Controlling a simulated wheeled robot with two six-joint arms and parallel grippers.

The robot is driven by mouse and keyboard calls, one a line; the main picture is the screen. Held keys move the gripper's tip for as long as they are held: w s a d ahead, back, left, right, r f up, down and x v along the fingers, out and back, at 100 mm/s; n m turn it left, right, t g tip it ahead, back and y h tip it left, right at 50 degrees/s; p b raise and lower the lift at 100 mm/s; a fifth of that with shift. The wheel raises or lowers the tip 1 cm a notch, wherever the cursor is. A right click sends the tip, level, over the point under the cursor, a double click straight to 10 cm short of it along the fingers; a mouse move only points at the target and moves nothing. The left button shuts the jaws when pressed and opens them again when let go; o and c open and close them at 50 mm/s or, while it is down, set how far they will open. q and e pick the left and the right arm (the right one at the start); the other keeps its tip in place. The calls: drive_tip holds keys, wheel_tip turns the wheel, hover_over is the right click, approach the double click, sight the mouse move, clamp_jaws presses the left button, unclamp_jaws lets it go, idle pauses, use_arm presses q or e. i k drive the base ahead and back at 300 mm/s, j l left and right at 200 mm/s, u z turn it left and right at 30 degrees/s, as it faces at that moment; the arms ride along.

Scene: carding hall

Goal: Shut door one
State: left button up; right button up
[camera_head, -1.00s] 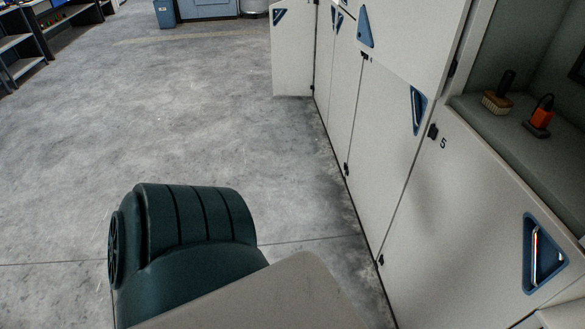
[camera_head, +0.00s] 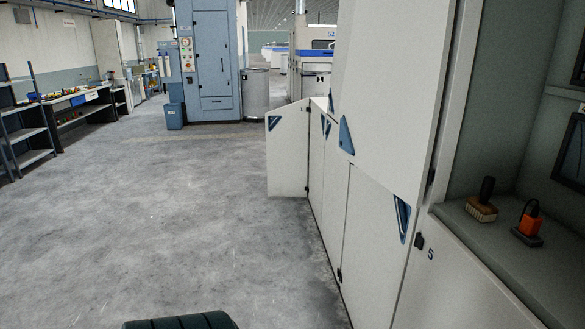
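A pale grey cabinet door (camera_head: 287,160) stands open at the far end of the cabinet row, jutting left over the floor. It has a blue triangular handle recess (camera_head: 273,123) at its upper left corner. A tiny mark near its top right is too small to read, so I cannot confirm it is door one. Neither of my grippers is in view, and nothing touches the door.
The cabinet row (camera_head: 365,240) runs along the right. An open compartment (camera_head: 470,225) holds a brush (camera_head: 481,208) and an orange-black tool (camera_head: 528,220). Shelves (camera_head: 30,135) stand left; a blue machine (camera_head: 208,60) stands behind. The floor (camera_head: 150,220) left of the cabinets is clear.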

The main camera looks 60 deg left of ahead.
sight(286, 127)
drive_tip(key=i+u, duration=0.2)
drive_tip(key=u, duration=1.05)
